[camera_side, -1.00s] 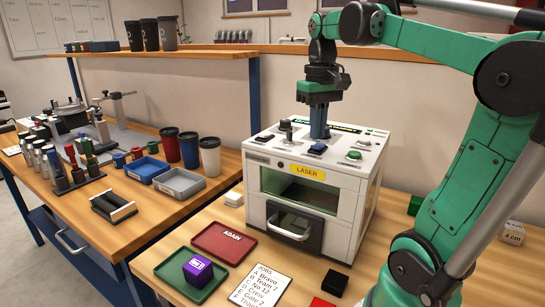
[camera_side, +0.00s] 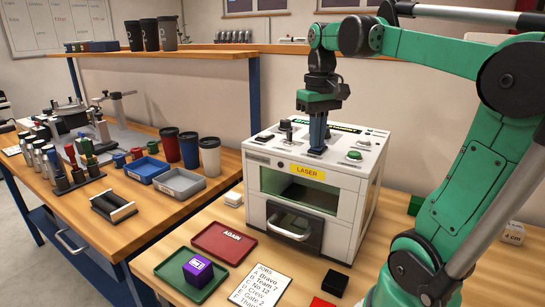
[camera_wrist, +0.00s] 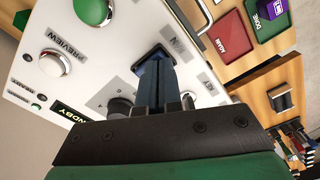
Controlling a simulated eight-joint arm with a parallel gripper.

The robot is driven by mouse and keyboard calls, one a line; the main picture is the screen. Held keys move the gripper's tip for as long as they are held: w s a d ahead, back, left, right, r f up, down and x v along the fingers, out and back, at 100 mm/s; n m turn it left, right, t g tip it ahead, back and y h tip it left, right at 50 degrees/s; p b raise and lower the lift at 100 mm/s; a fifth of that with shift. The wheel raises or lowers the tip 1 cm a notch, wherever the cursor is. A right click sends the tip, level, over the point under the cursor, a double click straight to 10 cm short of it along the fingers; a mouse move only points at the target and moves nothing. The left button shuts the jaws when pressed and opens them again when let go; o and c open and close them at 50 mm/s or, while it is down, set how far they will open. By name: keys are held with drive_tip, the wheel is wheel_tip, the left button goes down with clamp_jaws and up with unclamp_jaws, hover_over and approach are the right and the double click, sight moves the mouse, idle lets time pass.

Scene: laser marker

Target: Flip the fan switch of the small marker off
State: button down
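The small marker (camera_side: 285,205) is a white box with a yellow LASER label, standing on the wooden bench. On its top is a black rocker switch (camera_side: 316,151), right under my gripper (camera_side: 317,147). The blue fingers are together with nothing visible between them, and their tips are at or just above the switch. In the wrist view, my gripper (camera_wrist: 155,57) covers much of the black switch (camera_wrist: 140,68).
Also on the top are a dark knob (camera_side: 285,127) and a green button (camera_side: 354,155). A red AGAIN tray (camera_side: 222,252), a green tray (camera_side: 205,292) and a paper list (camera_side: 262,283) lie in front of the marker.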

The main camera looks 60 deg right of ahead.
drive_tip(key=shift+r, duration=3.5)
drive_tip(key=w+a+f+n+t, duration=0.2)
drive_tip(key=a+f+n+t, duration=0.1)
drive_tip(key=a+f, duration=0.5)
drive_tip(key=w+a+f+n+t, duration=0.3)
drive_tip(key=a+f+t, duration=0.1)
drive_tip(key=a+f, duration=0.4)
drive_tip(key=shift+a+f, duration=0.15)
drive_tip(key=shift+a, duration=0.05)
